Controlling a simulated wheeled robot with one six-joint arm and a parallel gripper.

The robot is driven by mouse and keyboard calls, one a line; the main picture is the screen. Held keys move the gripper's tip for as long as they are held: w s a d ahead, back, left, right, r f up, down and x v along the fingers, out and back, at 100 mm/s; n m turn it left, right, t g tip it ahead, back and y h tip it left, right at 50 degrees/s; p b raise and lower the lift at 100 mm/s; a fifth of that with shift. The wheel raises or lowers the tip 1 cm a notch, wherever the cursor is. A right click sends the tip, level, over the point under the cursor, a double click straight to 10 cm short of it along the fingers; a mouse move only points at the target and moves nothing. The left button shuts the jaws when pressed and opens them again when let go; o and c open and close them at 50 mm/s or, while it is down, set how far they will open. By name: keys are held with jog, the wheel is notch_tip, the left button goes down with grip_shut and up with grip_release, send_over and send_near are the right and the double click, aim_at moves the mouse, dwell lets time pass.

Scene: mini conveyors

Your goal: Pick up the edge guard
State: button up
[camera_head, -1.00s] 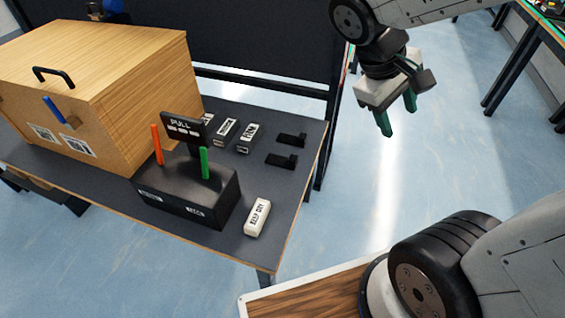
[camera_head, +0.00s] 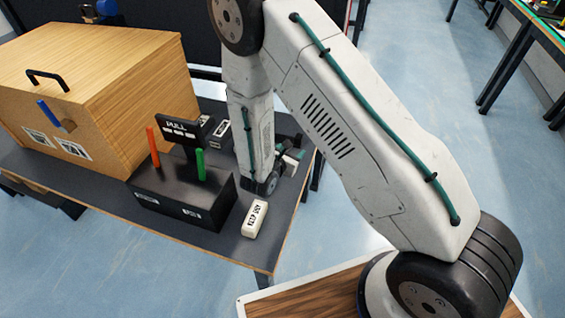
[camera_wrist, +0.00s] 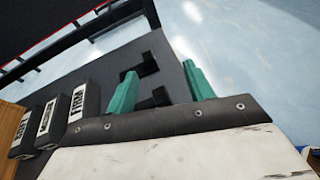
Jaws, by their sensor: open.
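Two small black L-shaped pieces, which look like edge guards, lie on the dark table. In the wrist view, the farther edge guard (camera_wrist: 147,63) and the nearer edge guard (camera_wrist: 157,98) show between and beyond my fingers. My gripper (camera_wrist: 160,80) is open, its two green fingers spread and nothing held. In the head view my gripper (camera_head: 291,157) is over the table's right part, partly behind my arm.
A black box (camera_head: 165,196) with an orange rod, a green rod and a PULL sign stands on the table (camera_head: 115,215). A white labelled block (camera_head: 254,219) lies near its front edge. A wooden cabinet (camera_head: 140,80) stands left. Labelled blocks (camera_wrist: 77,103) stand left of my fingers.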

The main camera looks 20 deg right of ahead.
jog(key=a+f+n, duration=0.1)
jog(key=f, duration=0.1)
jog(key=a+f+n+y, duration=0.1)
jog(key=f, duration=0.1)
jog(key=f+t+y, duration=0.1)
jog(key=f, duration=0.1)
jog(key=shift+s+a+f+n, duration=0.3)
jog(key=shift+s+a+n, duration=0.05)
jog(key=shift+a+n, duration=0.05)
jog(key=shift+w+d+f, duration=0.1)
jog(key=shift+w+f, duration=0.05)
jog(key=shift+f, duration=0.15)
jog(key=x, duration=0.7)
jog(key=shift+d, duration=0.15)
jog(key=c, duration=1.1)
